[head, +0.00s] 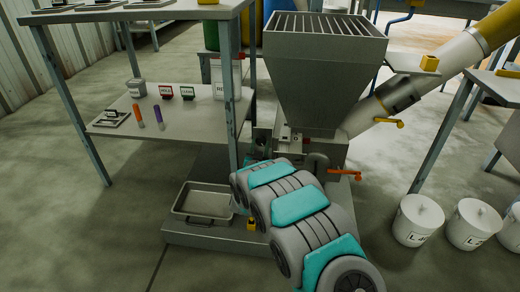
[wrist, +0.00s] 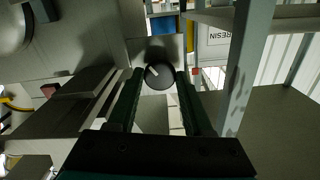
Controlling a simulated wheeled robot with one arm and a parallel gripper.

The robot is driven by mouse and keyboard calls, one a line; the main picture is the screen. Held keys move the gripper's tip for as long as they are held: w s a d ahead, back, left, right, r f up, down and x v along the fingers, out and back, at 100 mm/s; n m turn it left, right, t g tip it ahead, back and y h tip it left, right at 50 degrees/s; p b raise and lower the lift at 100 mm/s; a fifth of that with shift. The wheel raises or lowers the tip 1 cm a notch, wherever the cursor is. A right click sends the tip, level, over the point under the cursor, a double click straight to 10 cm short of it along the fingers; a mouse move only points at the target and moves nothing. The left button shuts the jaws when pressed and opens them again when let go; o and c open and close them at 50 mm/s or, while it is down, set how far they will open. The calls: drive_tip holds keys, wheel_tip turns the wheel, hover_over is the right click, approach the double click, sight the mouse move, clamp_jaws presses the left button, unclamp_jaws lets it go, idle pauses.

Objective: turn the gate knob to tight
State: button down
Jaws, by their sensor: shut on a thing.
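The gate knob (wrist: 160,77) is a dark round knob with a white pointer line, seen in the wrist view at upper middle. The pointer slants toward the upper left in that view. My gripper (wrist: 160,73) has one finger on each side of the knob and is shut on it. In the head view my arm reaches to the lower part of the grey hopper (head: 322,70), and the arm hides the knob and my fingertips. I cannot read any tight mark.
A metal tray (head: 187,216) sits on a low platform left of my arm. A shelf table (head: 110,120) holds small boxes and tubes. An orange-handled lever (head: 345,173) sticks out right of the hopper base. White lidded buckets (head: 418,222) stand on the floor at right.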

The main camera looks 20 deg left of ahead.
drive_tip(key=shift+f+m+b, duration=0.2)
drive_tip(key=shift+m+b, duration=1.2)
drive_tip(key=shift+m, duration=0.9)
drive_tip(key=shift+c, duration=1.5)
unclamp_jaws()
drive_tip(key=shift+r, duration=0.15)
drive_tip(key=shift+s, duration=0.1)
drive_tip(key=v, duration=0.7)
drive_tip(key=shift+s+p, duration=0.3)
drive_tip(key=shift+p, duration=0.05)
